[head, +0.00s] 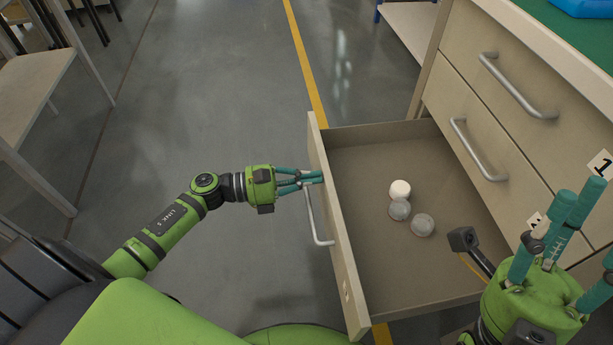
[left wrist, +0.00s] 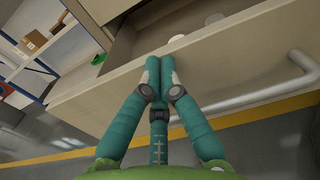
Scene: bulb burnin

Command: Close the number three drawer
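The lowest visible drawer (head: 375,285) stands pulled far out, below a drawer marked 1 and another whose label is partly hidden. A small label on its own front is too small to read. It has a metal bar handle (head: 318,222), also seen in the left wrist view (left wrist: 265,92). My left gripper (head: 320,177) is at the outside of the drawer front, beyond the handle. Its fingers are together and empty, with tips near the top edge in the left wrist view (left wrist: 158,62); contact is unclear. My right gripper (head: 568,235) has spread, empty fingers in front of the cabinet.
Several round bulbs lie in the drawer, one white (head: 400,189) and others clear (head: 422,225). The cabinet (head: 445,85) has a green top with a blue object (head: 585,6). A bench (head: 30,95) stands at the far left. The floor left of the drawer is clear.

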